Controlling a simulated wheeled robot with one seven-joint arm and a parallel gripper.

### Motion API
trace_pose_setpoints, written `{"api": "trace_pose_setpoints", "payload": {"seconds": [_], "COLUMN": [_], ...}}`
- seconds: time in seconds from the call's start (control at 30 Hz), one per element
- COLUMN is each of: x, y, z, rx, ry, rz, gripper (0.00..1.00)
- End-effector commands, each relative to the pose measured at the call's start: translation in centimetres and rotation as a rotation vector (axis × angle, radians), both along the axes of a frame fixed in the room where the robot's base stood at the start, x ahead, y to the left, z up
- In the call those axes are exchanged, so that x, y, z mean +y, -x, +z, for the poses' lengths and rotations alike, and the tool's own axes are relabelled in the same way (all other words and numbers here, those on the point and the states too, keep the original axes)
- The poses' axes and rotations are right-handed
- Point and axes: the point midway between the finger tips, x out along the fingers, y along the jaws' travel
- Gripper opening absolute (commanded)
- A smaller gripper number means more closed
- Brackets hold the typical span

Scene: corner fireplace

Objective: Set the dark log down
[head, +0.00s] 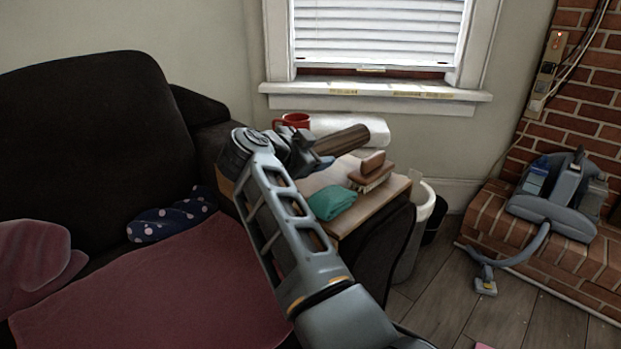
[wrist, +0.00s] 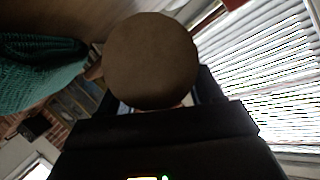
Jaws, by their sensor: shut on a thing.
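The dark log (head: 345,140) is a brown cylinder held out over the small wooden table (head: 392,196), in front of a white roll. My gripper (head: 312,160) is shut on the log near its left end. In the wrist view the log's round end (wrist: 150,60) faces the camera between the dark fingers of my gripper (wrist: 158,98). I cannot tell whether the log touches the tabletop; the arm hides part of the table.
A teal cloth (head: 332,202) and a wooden brush (head: 371,172) lie on the table's right part. The dark sofa (head: 90,120) is at left, a bin (head: 423,205) at right. The window (head: 380,35) is behind.

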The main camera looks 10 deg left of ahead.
Motion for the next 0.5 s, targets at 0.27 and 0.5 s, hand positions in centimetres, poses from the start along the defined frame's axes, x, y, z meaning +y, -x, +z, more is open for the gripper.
{"api": "trace_pose_setpoints", "payload": {"seconds": [0.27,0.5], "x": [0.8,0.8], "y": [0.3,0.3], "z": [-1.3,-4.4], "rx": [-0.004,-0.004], "ry": [0.001,0.001], "rz": [0.000,0.001], "gripper": [0.15,0.15]}}
